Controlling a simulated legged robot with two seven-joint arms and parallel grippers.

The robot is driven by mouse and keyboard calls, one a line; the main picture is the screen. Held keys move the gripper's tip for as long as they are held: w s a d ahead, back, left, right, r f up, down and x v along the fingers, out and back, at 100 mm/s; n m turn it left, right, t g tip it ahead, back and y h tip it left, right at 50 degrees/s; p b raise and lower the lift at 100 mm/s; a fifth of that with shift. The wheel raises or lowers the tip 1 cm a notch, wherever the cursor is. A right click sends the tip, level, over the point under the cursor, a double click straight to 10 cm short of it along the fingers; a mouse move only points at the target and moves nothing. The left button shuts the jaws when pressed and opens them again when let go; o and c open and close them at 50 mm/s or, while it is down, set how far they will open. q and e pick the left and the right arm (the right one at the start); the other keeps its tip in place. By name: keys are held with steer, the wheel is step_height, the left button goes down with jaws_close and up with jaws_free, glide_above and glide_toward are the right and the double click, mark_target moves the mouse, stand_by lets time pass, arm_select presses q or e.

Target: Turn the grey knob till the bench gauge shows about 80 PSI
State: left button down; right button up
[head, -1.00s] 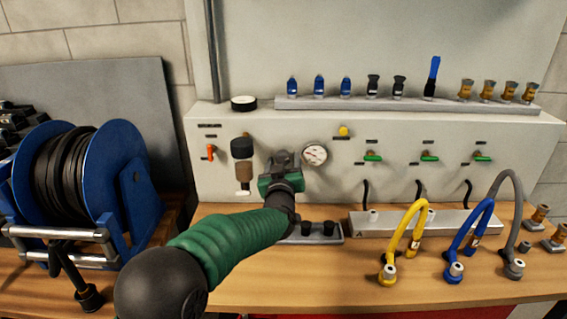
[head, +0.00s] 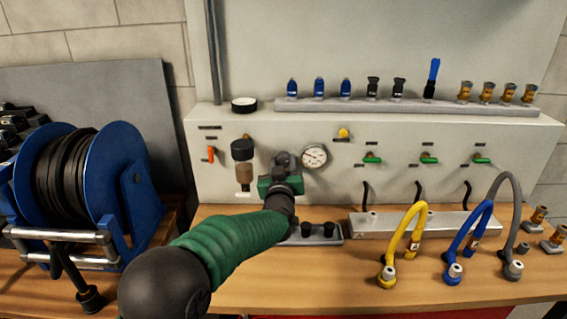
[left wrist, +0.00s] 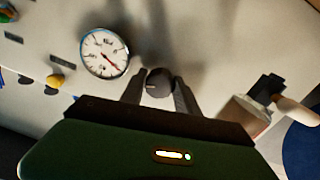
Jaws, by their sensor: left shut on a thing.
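The grey knob (left wrist: 158,82) is between the two fingers of my left gripper (left wrist: 160,88) in the left wrist view, and the fingers are shut on it. In the head view my left gripper (head: 281,164) is at the panel face and hides the knob. The round white bench gauge (head: 314,156) is just right of the gripper. It also shows in the left wrist view (left wrist: 104,54), with its needle towards the picture's lower right; the numbers are too small to read surely. My right gripper is not in view.
A filter with a dark cap (head: 242,149) is left of the gripper. Green-handled valves (head: 372,159) are to the right. Yellow (head: 408,232) and blue (head: 471,240) hoses stand on the bench. A blue hose reel (head: 122,170) is at left.

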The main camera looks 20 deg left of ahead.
arm_select(q)
steer(key=m+p, duration=0.6)
steer(key=shift+r+m, duration=0.2)
steer(key=shift+m, duration=0.1)
steer(key=m+p, duration=0.3)
steer(key=shift+f+m+p, duration=0.15)
steer(key=shift+m+p, duration=0.8)
steer(key=shift+m, duration=0.35)
steer(key=shift+f, duration=0.1)
steer(key=c, duration=0.9)
jaws_free()
steer(key=v, duration=1.7)
steer(key=shift+d+r, duration=0.15)
steer(key=shift+r, duration=0.1)
